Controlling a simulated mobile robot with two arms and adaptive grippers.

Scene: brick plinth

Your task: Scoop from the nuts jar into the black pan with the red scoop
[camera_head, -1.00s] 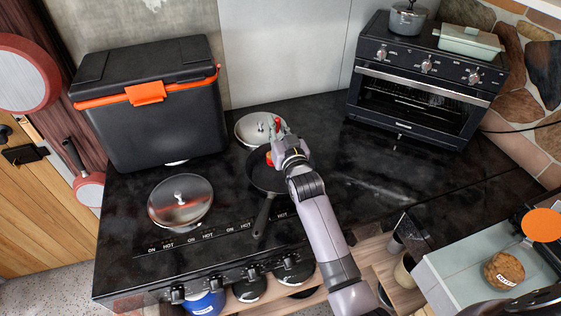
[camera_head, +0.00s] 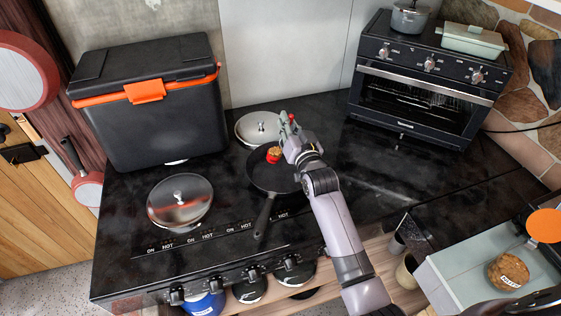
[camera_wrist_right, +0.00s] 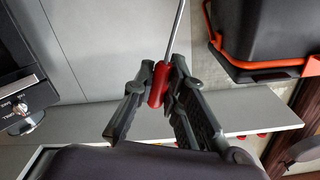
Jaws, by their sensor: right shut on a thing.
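The black pan (camera_head: 262,182) sits on the dark cooktop with its handle toward the front edge. My right gripper (camera_head: 287,124) is above the pan's far right edge, shut on the red scoop. In the right wrist view the scoop's red handle (camera_wrist_right: 158,84) is between the fingers (camera_wrist_right: 160,92), with a thin metal rod running up out of view. The scoop's red cup (camera_head: 273,158) shows over the pan with brown nuts in it. The nuts jar (camera_head: 507,271), round with a white label, stands at the lower right. My left gripper is out of view.
A silver lid (camera_head: 180,203) lies left of the pan, and a pale lidded pot (camera_head: 258,128) stands behind it. A black cooler (camera_head: 155,110) is at back left, an oven (camera_head: 425,85) at back right. The counter right of the pan is clear.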

